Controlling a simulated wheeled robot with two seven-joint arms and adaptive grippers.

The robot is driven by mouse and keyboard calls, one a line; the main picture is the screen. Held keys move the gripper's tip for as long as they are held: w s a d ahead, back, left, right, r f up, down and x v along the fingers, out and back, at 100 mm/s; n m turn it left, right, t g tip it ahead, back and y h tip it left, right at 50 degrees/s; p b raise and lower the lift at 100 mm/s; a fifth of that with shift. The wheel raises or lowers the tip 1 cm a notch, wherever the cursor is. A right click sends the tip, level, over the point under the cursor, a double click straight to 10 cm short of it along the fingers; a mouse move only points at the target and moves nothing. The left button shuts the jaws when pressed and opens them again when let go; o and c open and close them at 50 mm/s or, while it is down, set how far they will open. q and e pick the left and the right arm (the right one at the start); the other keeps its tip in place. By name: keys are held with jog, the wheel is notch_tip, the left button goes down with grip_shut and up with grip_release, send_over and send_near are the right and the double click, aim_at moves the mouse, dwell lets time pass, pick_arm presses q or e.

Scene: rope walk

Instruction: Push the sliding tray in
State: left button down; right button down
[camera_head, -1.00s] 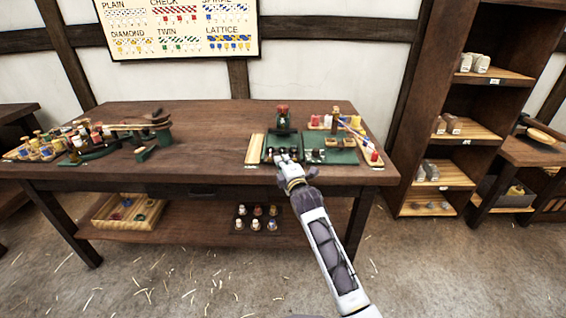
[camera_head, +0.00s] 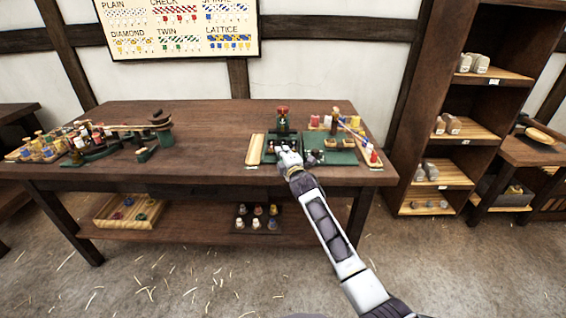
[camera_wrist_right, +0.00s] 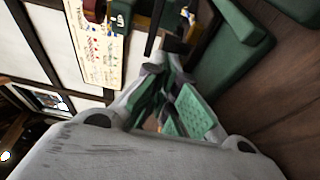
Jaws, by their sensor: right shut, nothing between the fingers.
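A dark green fixture (camera_head: 283,128) with a red-topped post stands at the right part of the wooden workbench. A low green tray (camera_head: 267,155) with dark round pieces lies in front of it, partly hidden by my right gripper. My right gripper (camera_head: 287,153) is shut and empty at the tray's front side; I cannot tell whether it touches the tray. In the right wrist view my gripper (camera_wrist_right: 172,85) points toward a dark part, with green surfaces beside it. How far the tray sticks out is too small to tell. My left gripper is not in view.
A pale wooden strip (camera_head: 255,150) lies left of the tray. More spools and tools crowd the bench's left end. The middle of the bench (camera_head: 210,145) is clear.

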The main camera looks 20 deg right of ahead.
aim_at(283, 144)
jog(key=shift+w+d, duration=0.2)
jog(key=shift+w, duration=0.5)
jog(key=shift+w+d, duration=0.2)
jog(key=shift+w, duration=0.45)
jog(key=shift+d+r, duration=0.1)
jog(key=shift+r, duration=0.1)
